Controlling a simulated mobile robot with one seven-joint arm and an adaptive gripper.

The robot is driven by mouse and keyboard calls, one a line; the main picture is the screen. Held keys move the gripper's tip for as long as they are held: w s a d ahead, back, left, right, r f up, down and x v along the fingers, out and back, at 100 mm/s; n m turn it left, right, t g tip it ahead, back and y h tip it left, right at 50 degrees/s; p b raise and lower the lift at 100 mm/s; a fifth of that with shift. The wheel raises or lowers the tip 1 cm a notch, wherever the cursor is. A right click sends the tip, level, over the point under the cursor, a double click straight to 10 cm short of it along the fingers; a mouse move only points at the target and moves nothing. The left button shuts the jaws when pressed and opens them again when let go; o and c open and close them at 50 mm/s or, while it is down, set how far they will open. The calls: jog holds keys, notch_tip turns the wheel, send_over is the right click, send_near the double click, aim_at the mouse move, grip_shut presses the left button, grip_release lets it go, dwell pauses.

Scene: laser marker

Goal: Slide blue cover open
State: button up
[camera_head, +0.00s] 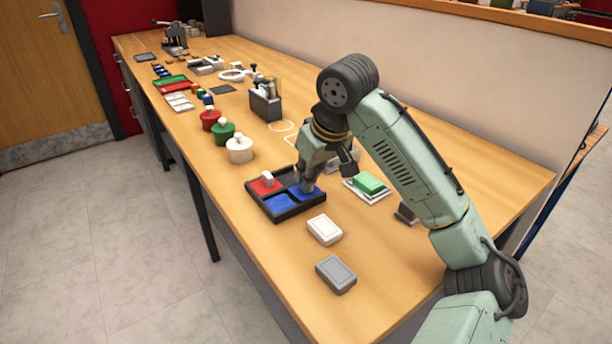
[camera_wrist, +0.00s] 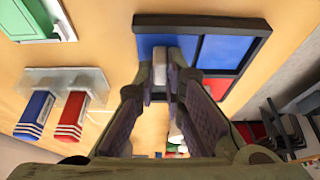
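A black-framed tray (camera_head: 257,201) lies on the bench; its frame also shows in the wrist view (camera_wrist: 262,40). A red cover (camera_head: 262,184) with a pale handle sits at its left. Blue surfaces show in the front (camera_head: 279,203) and under my gripper at the right. The blue cover (camera_wrist: 150,42) in the wrist view has a pale grey handle (camera_wrist: 160,74). My gripper (camera_head: 306,188) points down at the tray's right part. In the wrist view its fingers (camera_wrist: 161,88) stand close on either side of this handle. Whether they touch it is unclear.
A white box (camera_head: 324,230) and a grey box (camera_head: 336,274) lie in front of the tray. A green block (camera_head: 369,184) on a white base is at the right. White, green and red knobbed containers stand behind, the white one (camera_head: 240,150) nearest.

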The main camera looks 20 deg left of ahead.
jog(key=o, duration=0.5)
jog(key=shift+w+d, duration=0.1)
jog(key=shift+w, duration=0.1)
jog(key=v, duration=1.2)
jog(key=shift+s, duration=0.1)
